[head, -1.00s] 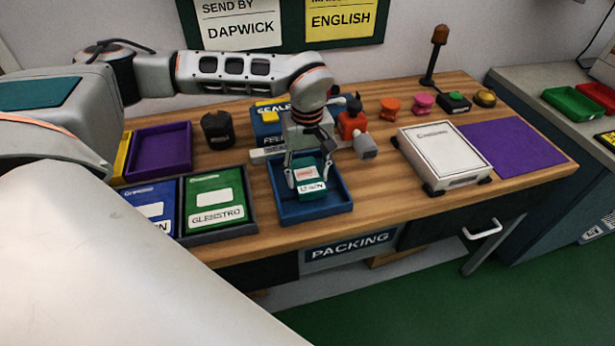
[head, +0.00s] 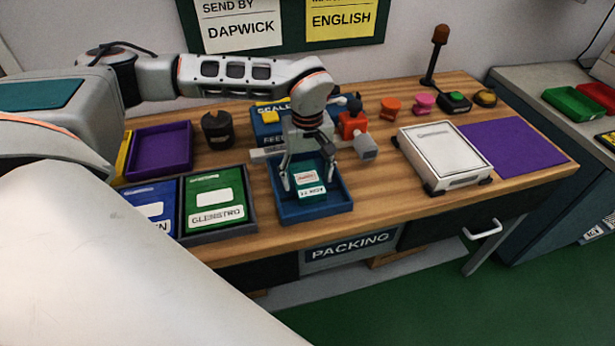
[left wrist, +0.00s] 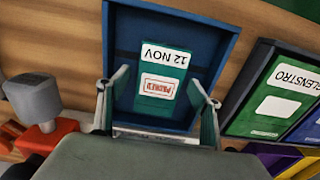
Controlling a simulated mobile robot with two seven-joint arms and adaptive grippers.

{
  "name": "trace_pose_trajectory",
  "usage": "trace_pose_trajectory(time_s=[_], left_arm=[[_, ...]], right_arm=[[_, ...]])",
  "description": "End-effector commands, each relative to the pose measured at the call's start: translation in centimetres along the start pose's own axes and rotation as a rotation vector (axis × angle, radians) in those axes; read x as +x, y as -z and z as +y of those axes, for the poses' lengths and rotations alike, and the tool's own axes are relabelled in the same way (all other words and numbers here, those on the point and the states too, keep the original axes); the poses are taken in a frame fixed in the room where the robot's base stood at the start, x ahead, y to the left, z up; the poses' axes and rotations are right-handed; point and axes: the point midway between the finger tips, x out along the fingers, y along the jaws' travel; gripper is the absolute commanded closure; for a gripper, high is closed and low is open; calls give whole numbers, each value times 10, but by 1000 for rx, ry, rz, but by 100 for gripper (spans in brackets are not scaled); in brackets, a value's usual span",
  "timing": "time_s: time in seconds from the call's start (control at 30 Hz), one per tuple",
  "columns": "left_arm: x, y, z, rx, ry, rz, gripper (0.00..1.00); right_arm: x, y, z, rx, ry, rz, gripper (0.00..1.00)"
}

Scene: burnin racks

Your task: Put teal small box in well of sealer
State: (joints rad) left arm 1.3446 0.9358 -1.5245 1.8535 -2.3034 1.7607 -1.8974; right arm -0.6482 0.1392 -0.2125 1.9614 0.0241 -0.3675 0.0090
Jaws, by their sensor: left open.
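The teal small box (head: 308,181) lies face up inside the blue tray-like well (head: 316,213) in front of the sealer (head: 268,130). Its white label reads 12 NOV and it has a red stamp; the box also shows in the left wrist view (left wrist: 162,78), inside the blue walls (left wrist: 219,62). My left gripper (head: 309,183) is open above the well, with one finger on each side of the box. In the left wrist view gaps show between the box and both fingers (left wrist: 157,98). My right gripper is not in view.
A grey tray with blue (head: 152,208) and green (head: 215,200) boxes is left of the well. A purple tray (head: 160,151) and black pot (head: 217,130) stand behind. A red-and-grey tool (head: 355,130) is close right of my gripper; a white box (head: 442,153) is farther right.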

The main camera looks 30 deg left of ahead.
Motion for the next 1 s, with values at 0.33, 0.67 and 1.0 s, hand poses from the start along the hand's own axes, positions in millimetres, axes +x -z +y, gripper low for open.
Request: trace_pose_trajectory(time_s=[0.33, 0.67, 1.0], left_arm=[[-67, 1, 1, 0, -5, 5, 35], [-113, 0, 0, -1, -1, 1, 35], [-118, 0, 0, 0, 0, 0, 35]], right_arm=[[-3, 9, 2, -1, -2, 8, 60], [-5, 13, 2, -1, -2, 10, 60], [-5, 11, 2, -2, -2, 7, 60]])
